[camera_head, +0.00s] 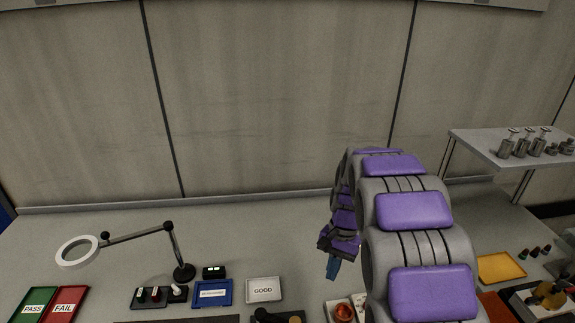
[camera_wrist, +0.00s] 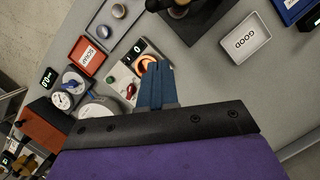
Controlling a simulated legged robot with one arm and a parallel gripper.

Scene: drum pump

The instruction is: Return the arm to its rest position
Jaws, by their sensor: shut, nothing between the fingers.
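My gripper (camera_head: 332,268) hangs at the end of my purple and grey arm, over the right half of the workbench in the head view. In the wrist view its blue fingers (camera_wrist: 157,84) are together, shut and empty. They point toward a pale control box (camera_wrist: 125,75) with an orange ring and a red knob, and they cover part of it. I cannot tell how high the fingers are above the box. My arm hides part of the bench in the head view.
A white GOOD tray (camera_head: 264,290), a blue tray (camera_head: 212,293) and a ring lamp (camera_head: 78,251) stand left of my arm. PASS (camera_head: 35,305) and FAIL (camera_head: 65,305) trays lie far left. A shelf with metal weights (camera_head: 527,147) and a yellow tray (camera_head: 501,268) are at right.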

